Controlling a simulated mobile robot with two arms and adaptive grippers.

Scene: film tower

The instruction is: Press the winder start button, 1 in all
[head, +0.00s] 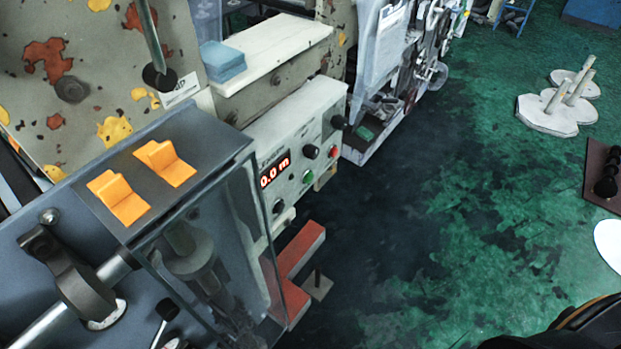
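The winder's control panel (293,140) is a pale grey box on the front of the machine, in the middle of the head view. It carries a green button (308,177), which looks like the start button, and a red button (333,152) to its upper right. A red-lit display (274,171) reads 0.0 m. Black knobs (311,151) sit around the buttons. Nothing covers the green button. Neither of my grippers shows in this view.
A clear guard box (215,255) and a dark housing with orange switches (165,163) stand left of the panel. Red bars (300,250) jut out below it. A white shelf (275,50) holds blue pads (222,61).

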